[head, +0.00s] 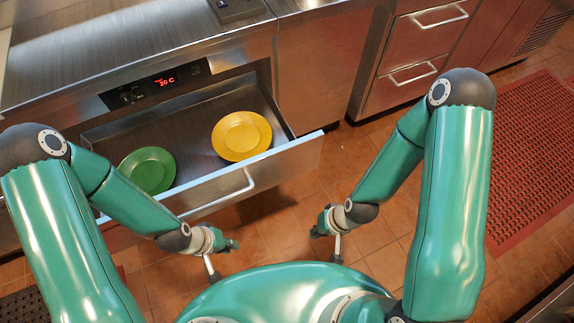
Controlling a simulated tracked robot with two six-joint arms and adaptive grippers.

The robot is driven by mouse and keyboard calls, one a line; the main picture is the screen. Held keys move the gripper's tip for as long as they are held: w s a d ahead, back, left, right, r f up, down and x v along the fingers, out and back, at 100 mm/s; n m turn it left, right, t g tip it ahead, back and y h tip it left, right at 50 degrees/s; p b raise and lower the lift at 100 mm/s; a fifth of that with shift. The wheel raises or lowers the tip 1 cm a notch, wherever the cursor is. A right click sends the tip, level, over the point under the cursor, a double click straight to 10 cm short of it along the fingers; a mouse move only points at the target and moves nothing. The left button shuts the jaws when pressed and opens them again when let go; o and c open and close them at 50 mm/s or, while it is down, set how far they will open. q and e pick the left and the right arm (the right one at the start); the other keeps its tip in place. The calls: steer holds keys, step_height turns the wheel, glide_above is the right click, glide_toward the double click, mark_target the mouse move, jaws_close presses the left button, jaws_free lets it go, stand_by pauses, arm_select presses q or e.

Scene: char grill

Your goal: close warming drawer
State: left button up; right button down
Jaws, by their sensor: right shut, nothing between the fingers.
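The warming drawer (305,153) is pulled out from the steel counter unit, with its inside exposed. A yellow plate (241,136) lies in its right part and a green plate (148,170) in its left part. A silver bar handle (225,196) runs along its front panel. My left gripper (230,244) is in front of the drawer, below the handle in the picture and apart from it; its fingers are too small to read. My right gripper (319,232) is shut and empty, right of the left one, off the drawer.
A control panel with a red display (165,81) sits above the drawer. Closed drawers with silver handles (412,75) stand to the right. A red perforated mat (530,150) lies on the tiled floor (290,215) at right. Floor in front of the drawer is clear.

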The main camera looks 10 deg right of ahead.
steer(key=n+t+y+b, duration=0.8)
steer(key=n+y+b, duration=0.4)
steer(key=n+b, duration=1.7)
glide_toward(274, 163)
steer(key=s+a+n+p, duration=0.2)
steer(key=a+n+p, duration=0.1)
steer(key=a, duration=0.1)
steer(key=w, duration=0.2)
steer(key=w+a+b, duration=0.1)
steer(key=shift+w+r, duration=0.1)
steer(key=shift+w, duration=0.25)
steer(key=shift+w+a+r, duration=0.1)
steer(key=shift+w+a, duration=0.1)
steer(key=shift+w, duration=0.3)
